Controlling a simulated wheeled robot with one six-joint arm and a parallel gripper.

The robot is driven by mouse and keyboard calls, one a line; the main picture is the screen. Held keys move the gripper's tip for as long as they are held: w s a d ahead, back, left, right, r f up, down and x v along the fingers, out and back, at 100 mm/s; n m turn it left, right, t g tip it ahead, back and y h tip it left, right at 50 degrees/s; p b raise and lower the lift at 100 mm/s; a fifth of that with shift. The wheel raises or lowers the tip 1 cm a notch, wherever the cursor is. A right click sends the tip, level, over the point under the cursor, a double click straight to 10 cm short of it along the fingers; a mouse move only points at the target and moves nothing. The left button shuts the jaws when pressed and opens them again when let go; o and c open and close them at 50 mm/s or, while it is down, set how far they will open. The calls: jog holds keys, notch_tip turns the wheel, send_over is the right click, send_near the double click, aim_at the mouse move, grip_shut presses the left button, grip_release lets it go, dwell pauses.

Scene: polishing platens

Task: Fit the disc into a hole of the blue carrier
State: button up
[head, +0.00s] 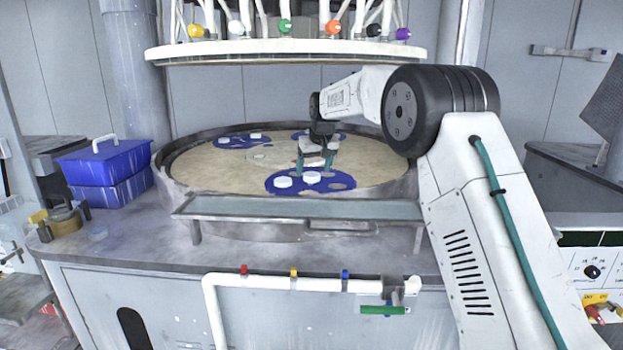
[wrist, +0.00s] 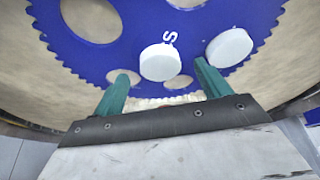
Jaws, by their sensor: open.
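The blue carrier (head: 300,192) lies flat at the front of the round platen and fills much of the wrist view (wrist: 145,25). It has large and small round holes. Two white discs show on it: one (wrist: 160,62) just beyond and between my fingertips, the other (wrist: 229,47) to the right, past the right finger. In the head view they are the left disc (head: 283,182) and the right disc (head: 312,177). I cannot tell whether either is seated in a hole. My gripper (wrist: 162,73) is open and empty; it also shows above the carrier in the head view (head: 314,168).
More blue carriers lie at the back left (head: 238,143) and back right of the platen, the left one with white discs. A metal rim (head: 165,180) surrounds the platen. A raised head (head: 300,50) hangs above. A blue box (head: 105,175) stands at left.

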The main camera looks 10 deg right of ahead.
jog(key=shift+x, duration=1.1)
jog(key=c, duration=1.1)
jog(key=shift+r, duration=0.2)
